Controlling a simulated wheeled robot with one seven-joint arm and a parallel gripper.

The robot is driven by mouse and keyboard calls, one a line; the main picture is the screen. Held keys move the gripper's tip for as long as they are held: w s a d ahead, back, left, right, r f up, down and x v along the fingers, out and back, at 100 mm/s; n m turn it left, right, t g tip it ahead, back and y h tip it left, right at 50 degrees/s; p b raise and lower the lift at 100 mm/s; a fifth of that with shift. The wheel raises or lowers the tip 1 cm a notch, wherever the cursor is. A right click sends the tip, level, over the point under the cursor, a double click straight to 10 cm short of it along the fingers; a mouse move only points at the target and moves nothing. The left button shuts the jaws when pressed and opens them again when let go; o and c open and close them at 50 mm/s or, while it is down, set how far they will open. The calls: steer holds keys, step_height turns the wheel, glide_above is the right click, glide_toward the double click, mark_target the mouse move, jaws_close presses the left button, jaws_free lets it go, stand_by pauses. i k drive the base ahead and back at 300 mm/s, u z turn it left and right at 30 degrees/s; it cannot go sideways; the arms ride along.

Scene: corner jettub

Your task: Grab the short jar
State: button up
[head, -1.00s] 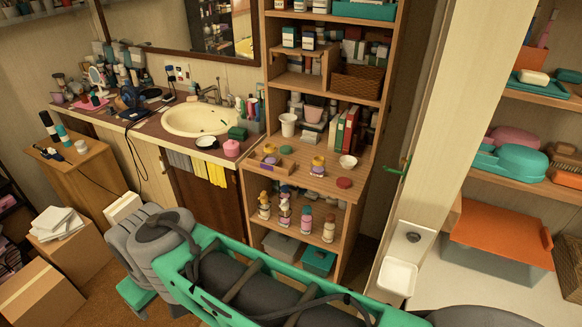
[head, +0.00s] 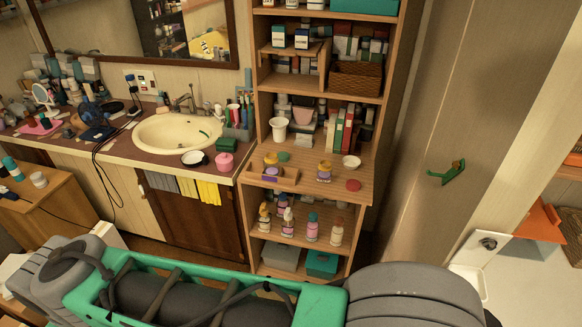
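Several small containers could be the short jar; I cannot tell which is meant. A small jar with a yellow lid and a purple-and-white body (head: 324,172) stands on the pull-out level of the wooden shelf unit. A similar yellow-topped jar (head: 271,159) stands to its left, behind a small wooden tray (head: 272,176). A squat pink jar with a knobbed lid (head: 224,162) stands on the counter by the sink. My green and dark grey arm (head: 190,293) crosses the bottom of the head view. My gripper is not in view.
The shelf unit (head: 367,200) holds a white cup (head: 279,129), a white bowl (head: 351,162), a red round lid (head: 353,185) and, lower, several bottles (head: 312,229). The sink (head: 178,132) is at left. A pale panel with a green handle (head: 447,173) stands at right.

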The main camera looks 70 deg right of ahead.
mark_target(325, 169)
steer(key=i, duration=0.55)
steer(key=z, duration=3.15)
steer(key=i, duration=0.95)
steer(key=z, duration=0.05)
steer(key=k, duration=0.95)
steer(key=z, duration=0.85)
steer(key=i, duration=0.7)
steer(key=u, duration=0.4)
